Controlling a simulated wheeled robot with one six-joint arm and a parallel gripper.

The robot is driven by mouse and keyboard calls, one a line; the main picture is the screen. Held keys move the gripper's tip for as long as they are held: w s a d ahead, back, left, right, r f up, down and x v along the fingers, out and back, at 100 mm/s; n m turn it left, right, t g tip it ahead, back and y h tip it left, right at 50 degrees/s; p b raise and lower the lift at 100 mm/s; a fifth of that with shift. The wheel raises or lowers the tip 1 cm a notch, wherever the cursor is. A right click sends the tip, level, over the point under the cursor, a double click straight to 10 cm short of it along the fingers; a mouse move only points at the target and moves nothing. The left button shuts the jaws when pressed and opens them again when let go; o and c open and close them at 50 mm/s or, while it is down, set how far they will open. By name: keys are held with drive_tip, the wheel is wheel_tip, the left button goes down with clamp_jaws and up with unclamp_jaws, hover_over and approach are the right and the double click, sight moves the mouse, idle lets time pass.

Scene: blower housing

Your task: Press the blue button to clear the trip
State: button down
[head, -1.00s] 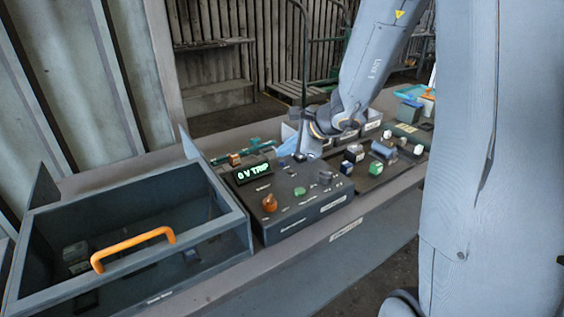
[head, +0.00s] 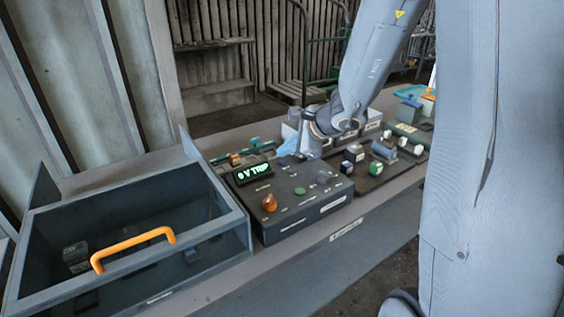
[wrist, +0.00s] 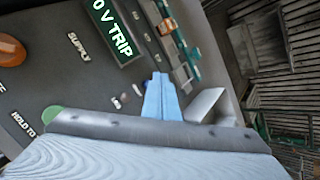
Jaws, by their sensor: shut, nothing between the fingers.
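The dark control box (head: 320,206) stands on the bench, and its lit green display (head: 254,173) reads "0 V TRIP". The display also shows in the wrist view (wrist: 113,30). My gripper (head: 284,151) is low over the back of the box, right of the display. Its pale blue fingers are together and empty in the wrist view (wrist: 161,84). I cannot clearly make out the blue button; a small bluish spot right of the display is too small to tell. Whether the fingertips touch the panel is unclear.
The box also carries an orange knob (head: 269,203), a green button (head: 299,191) and a grey knob (head: 324,177). An open bin with an orange handle (head: 133,244) stands left. A board with several small blocks (head: 376,167) lies right. Teal-and-orange parts (head: 236,158) lie behind.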

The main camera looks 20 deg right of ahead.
sight(285, 166)
drive_tip(key=shift+f+b, duration=0.8)
drive_tip(key=shift+b, duration=0.45)
idle(0.8)
drive_tip(key=shift+r, duration=0.1)
drive_tip(key=shift+r+p, duration=0.6)
drive_tip(key=shift+r, duration=0.15)
wheel_tip(285, 166, up, 5)
drive_tip(key=p, duration=0.4)
idle(0.5)
